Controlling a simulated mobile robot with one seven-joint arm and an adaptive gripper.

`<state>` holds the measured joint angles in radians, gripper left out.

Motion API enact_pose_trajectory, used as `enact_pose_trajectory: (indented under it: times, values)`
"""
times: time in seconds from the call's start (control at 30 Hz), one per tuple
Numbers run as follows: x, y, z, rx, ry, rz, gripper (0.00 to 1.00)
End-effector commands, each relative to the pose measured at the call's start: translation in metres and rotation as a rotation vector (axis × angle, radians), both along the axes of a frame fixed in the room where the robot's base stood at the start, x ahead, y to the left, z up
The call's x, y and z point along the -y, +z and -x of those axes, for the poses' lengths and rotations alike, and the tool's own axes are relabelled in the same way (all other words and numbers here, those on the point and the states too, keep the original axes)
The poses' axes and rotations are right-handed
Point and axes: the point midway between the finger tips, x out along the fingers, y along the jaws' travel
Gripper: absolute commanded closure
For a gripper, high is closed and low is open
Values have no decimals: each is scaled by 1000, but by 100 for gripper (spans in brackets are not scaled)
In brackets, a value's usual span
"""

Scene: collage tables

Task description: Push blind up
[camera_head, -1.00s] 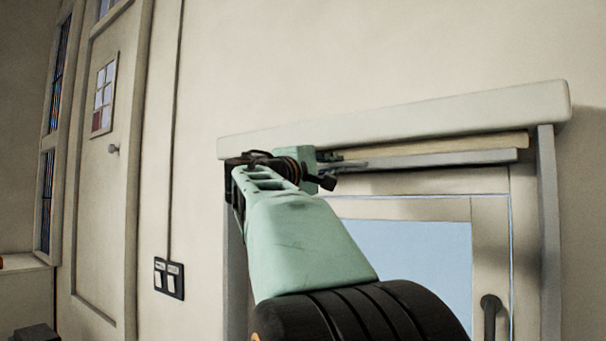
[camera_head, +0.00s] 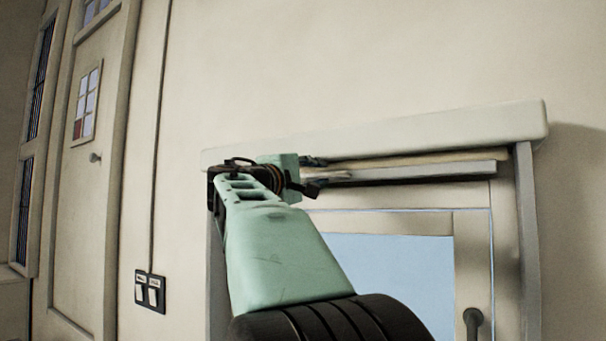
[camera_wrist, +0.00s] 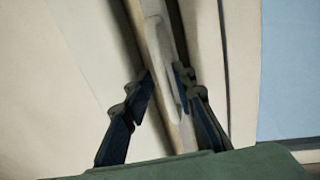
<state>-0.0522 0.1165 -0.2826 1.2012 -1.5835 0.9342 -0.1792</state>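The blind (camera_head: 420,172) is gathered into a narrow grey and beige stack close under the pale box (camera_head: 400,135) above the window. My gripper (camera_head: 318,182) is at the left part of the blind, just below the box. In the wrist view my gripper (camera_wrist: 164,76) has one dark finger on each side of the blind's beige bar (camera_wrist: 153,35). My forearm hides the left part of the window in the head view.
The window (camera_head: 390,270) is below the blind, with a dark handle (camera_head: 473,325) at lower right. A wall switch plate (camera_head: 150,291) is left of the window. A door (camera_head: 80,190) stands further left. The wall above the box is bare.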

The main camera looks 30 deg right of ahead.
Motion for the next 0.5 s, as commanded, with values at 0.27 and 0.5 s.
enact_pose_trajectory:
  times: [0.27, 0.5]
  values:
    - [-18, -4, 6, -1, 3, -2, 75]
    - [-52, -11, 21, -1, 3, 0, 75]
